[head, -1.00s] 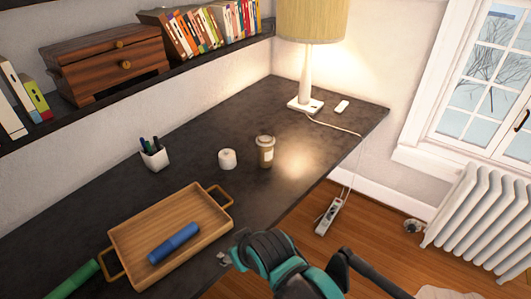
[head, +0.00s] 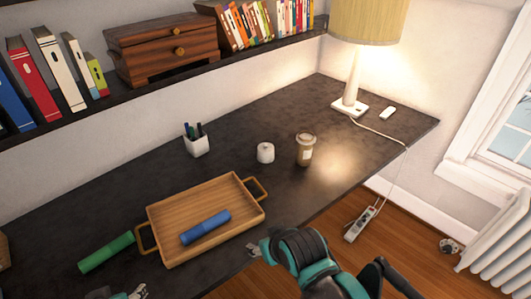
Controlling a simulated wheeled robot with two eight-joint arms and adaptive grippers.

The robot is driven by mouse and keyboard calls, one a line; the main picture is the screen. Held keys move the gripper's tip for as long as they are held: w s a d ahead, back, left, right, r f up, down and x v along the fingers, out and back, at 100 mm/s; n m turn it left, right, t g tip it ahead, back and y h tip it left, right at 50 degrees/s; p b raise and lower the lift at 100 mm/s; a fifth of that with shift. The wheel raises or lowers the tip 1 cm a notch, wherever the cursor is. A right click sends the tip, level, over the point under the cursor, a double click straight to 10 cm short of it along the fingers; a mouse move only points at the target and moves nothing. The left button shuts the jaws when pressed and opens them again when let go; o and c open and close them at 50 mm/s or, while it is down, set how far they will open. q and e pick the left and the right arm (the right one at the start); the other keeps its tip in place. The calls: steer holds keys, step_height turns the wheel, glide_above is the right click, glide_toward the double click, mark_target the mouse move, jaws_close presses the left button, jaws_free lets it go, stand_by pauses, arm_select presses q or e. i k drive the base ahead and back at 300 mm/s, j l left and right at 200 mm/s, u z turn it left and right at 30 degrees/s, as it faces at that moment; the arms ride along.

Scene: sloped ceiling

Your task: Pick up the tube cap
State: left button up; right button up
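A blue cylinder (head: 206,227) lies on its side in a wooden tray (head: 165,212) on the dark desk. A green cylinder (head: 106,253) lies on the desk just left of the tray. I cannot tell which of these is the tube cap, or whether it is a part of one. My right gripper (head: 254,250) is by the desk's front edge, right of the tray's near corner and apart from both cylinders. My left gripper (head: 141,291) is at the bottom edge, below the tray and green cylinder. Both gripper tips are too small to read.
A pen cup (head: 197,146), a white roll (head: 265,153) and a coffee cup (head: 305,150) stand behind the tray. A lamp (head: 352,90) stands at the far right of the desk. A shelf (head: 170,97) with books overhangs the back. The desk (head: 345,180) is clear right of the coffee cup.

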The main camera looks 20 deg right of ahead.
mark_target(266, 154)
steer(key=i+l+u, duration=0.1)
steer(key=l, duration=0.35)
steer(key=i+l+u, duration=0.15)
steer(key=l, duration=0.3)
steer(key=i+l+u, duration=0.1)
steer(key=i+l, duration=0.15)
steer(key=l, duration=0.2)
steer(key=i+l+u, duration=0.15)
steer(key=l, duration=0.3)
steer(key=l+u, duration=0.1)
steer(key=l, duration=0.4)
steer(key=i, duration=0.05)
